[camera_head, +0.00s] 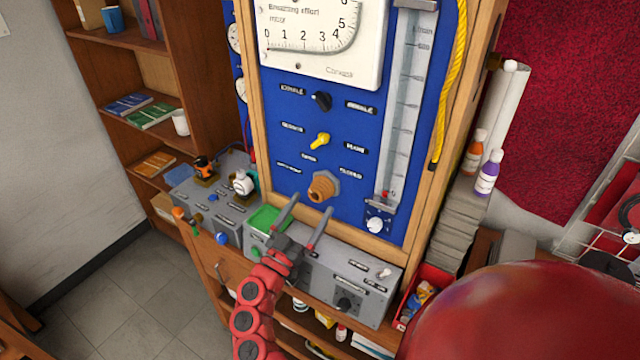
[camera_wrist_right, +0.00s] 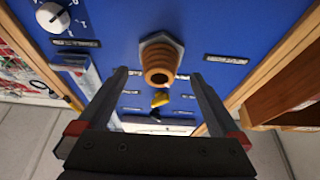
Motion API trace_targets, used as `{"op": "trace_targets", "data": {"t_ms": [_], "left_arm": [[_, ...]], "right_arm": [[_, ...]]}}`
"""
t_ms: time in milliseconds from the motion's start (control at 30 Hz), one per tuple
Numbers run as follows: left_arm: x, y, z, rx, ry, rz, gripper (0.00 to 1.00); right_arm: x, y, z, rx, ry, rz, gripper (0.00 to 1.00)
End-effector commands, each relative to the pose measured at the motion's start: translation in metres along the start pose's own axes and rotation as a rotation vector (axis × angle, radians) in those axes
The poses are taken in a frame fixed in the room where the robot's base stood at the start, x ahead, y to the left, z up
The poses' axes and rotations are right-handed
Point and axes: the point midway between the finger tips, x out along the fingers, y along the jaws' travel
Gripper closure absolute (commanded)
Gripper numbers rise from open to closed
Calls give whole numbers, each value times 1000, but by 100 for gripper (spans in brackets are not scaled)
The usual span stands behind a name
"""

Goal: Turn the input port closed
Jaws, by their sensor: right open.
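The blue panel (camera_head: 340,105) of the testbench carries a brass hexagonal port fitting (camera_head: 323,187) with a round ribbed end. A small yellow lever knob (camera_head: 320,140) sits above it, and a black knob (camera_head: 321,101) above that. Labels flank these; I cannot read which one names the input port. My right gripper (camera_head: 310,203) is open and empty, its two fingers pointing up at the brass fitting from just below. In the right wrist view the fitting (camera_wrist_right: 161,60) shows between and beyond the fingertips, with the yellow knob (camera_wrist_right: 160,98) beyond. My left gripper is out of view.
Grey control boxes (camera_head: 345,285) stand on the ledge below the panel. A black-and-orange valve (camera_head: 205,168) and a white one (camera_head: 244,183) stand left. A red bin (camera_head: 425,290) and bottles (camera_head: 488,172) are at right. A wooden frame edges the panel.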

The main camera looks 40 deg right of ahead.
Motion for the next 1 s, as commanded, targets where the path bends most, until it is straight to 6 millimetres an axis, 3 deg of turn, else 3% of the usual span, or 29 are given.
{"op": "trace_targets", "data": {"t_ms": [100, 300, 667, 1000], "left_arm": [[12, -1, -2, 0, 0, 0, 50], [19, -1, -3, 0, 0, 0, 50], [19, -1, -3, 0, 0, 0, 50], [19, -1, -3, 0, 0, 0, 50]], "right_arm": [[26, 1, -4, 1, 2, 4, 0], [49, 1, -2, 1, 1, 4, 0], [54, 0, 0, 1, 0, 2, 0], [54, 0, 0, 1, 0, 1, 59]]}}
